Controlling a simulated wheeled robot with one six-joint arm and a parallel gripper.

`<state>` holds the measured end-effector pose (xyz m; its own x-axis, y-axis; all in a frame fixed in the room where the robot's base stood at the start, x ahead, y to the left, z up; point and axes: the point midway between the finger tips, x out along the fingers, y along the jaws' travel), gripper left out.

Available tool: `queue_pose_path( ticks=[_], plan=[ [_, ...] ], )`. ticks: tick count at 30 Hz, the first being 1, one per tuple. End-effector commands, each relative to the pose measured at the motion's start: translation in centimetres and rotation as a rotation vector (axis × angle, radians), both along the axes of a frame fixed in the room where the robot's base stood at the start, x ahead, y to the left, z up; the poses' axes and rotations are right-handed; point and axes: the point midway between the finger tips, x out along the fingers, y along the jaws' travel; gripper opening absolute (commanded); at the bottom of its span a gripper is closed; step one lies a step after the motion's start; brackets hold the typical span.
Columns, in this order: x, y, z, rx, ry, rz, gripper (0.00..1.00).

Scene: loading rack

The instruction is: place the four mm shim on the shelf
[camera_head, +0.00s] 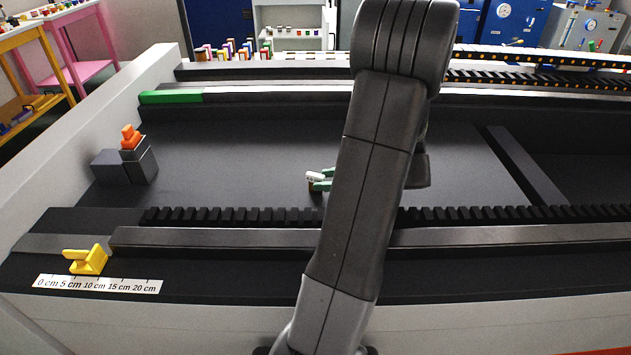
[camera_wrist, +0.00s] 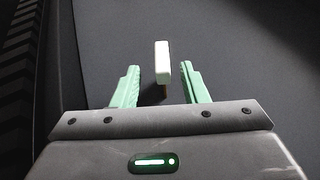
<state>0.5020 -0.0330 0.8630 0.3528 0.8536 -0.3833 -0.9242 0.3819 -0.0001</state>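A small white block (camera_wrist: 162,62), which may be the four mm shim, lies between the two green fingers of my gripper (camera_wrist: 160,67) in the wrist view. Gaps show on both sides, so the fingers are open and apart from it. A thin brownish part shows under the block. In the head view the white block (camera_head: 314,176) shows by the green fingertips (camera_head: 322,181), low over the dark bed; its marking is too small to read. My arm hides much of the gripper. A white shelf unit (camera_head: 296,18) stands in the background.
A dark block with an orange piece (camera_head: 131,138) stands at the left. A yellow piece (camera_head: 88,261) sits by a centimetre scale (camera_head: 98,285) at front left.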

Motion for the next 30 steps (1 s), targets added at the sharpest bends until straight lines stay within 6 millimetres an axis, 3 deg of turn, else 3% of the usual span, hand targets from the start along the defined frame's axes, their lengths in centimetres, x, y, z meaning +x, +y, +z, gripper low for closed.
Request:
queue_pose_path(
  ticks=[13, 22, 23, 28, 30],
  plan=[
    [2.1, 4.3, -1.9, 0.000, 0.001, 0.003, 0.40],
    [2.3, 4.7, -2.1, 0.000, 0.000, -0.001, 0.40],
    [2.3, 4.7, -2.1, 0.000, 0.000, -0.001, 0.38],
    [2.3, 4.7, -2.1, 0.000, 0.000, -0.001, 0.05],
    [2.3, 4.7, -2.1, 0.000, 0.000, -0.001, 0.00]
  ],
)
